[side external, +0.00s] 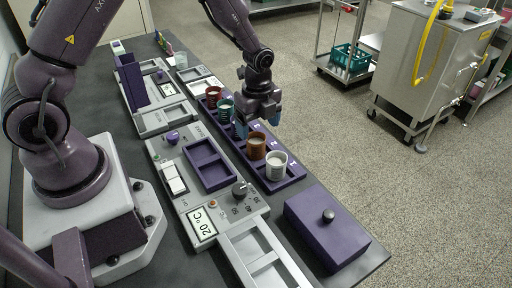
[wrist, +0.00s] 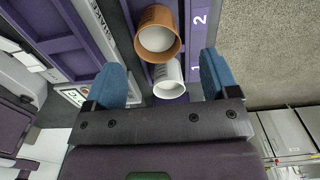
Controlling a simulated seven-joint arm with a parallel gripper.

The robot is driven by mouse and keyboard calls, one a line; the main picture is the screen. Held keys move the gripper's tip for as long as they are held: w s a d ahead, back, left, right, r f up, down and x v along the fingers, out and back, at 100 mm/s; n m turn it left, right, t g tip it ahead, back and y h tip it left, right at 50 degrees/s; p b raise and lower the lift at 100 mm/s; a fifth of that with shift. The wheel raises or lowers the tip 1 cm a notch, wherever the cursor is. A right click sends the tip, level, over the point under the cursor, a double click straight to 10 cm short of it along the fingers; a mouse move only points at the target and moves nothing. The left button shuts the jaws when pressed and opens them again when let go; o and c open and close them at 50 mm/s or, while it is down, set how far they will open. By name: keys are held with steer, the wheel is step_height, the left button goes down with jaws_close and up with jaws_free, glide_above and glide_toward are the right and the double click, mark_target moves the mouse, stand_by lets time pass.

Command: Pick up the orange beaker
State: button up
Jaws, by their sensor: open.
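The orange beaker (side external: 256,147) stands upright in a purple rack (side external: 290,181), between my gripper and the white beaker (side external: 276,166) in the side view. In the wrist view the orange beaker (wrist: 158,34) is at top centre, mouth facing the camera, with the white beaker (wrist: 169,78) below it. My gripper (side external: 258,128) is open, with blue fingertips pointing down, just beyond the orange beaker in the side view. In the wrist view my gripper (wrist: 163,82) has its fingers wide apart, with nothing held. The gripper hides part of the rack behind it.
A green beaker (side external: 225,106) and a red beaker (side external: 212,94) stand farther along the rack. A purple lidded box (side external: 326,230) sits at the near table end. A grey device with a dial (side external: 240,188) and purple tray (side external: 208,163) lies left of the rack.

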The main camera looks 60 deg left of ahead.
mark_target(256, 139)
steer(key=shift+s+a+f, duration=0.1)
steer(key=shift+f, duration=1.3)
steer(key=shift+s+a+f, duration=0.1)
steer(key=shift+f, duration=1.25)
steer(key=c, duration=1)
steer(key=shift+r, duration=0.15)
